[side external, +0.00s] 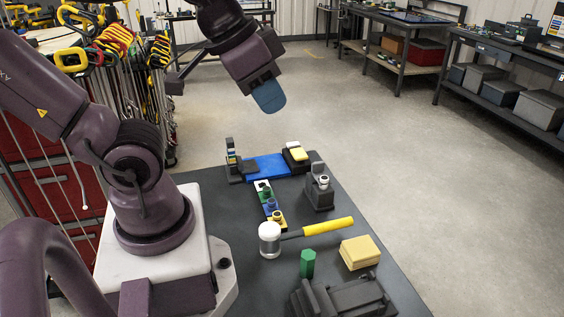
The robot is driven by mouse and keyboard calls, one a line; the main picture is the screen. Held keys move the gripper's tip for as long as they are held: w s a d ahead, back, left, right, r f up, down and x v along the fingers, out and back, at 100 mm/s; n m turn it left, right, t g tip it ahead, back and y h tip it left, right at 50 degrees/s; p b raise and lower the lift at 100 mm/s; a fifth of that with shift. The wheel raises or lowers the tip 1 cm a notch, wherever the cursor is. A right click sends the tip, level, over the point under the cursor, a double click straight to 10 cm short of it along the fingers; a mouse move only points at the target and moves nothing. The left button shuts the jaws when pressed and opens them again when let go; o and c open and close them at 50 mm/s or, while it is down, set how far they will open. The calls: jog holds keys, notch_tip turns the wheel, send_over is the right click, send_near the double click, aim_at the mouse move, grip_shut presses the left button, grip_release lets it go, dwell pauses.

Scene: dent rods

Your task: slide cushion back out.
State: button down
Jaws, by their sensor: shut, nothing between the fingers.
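My gripper (268,98) hangs high above the far end of the dark bench (345,205), its blue fingertips together and empty. It is well clear of everything on the bench. I cannot tell for sure which thing is the cushion. A thick yellow block (360,252) lies flat near the right edge of the bench. A smaller yellow pad (299,153) sits on a black holder at the far end. A flat blue plate (266,167) lies between that holder and a black fixture (233,162) on the left.
A mallet (270,240) with a yellow handle lies across the middle. A green hexagonal piece (307,263) stands before a dark vise-like fixture (345,297). A strip with small coloured pieces (268,203) and a grey stand (318,190) are farther back. Air around my gripper is free.

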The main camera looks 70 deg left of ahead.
dwell(0.4)
jog(key=m+t, duration=0.3)
jog(key=m, duration=3.3)
send_near(283, 164)
notch_tip(283, 164, up, 4)
jog(key=x, duration=0.9)
jog(key=shift+w+a, duration=0.1)
jog(key=shift+w, duration=0.3)
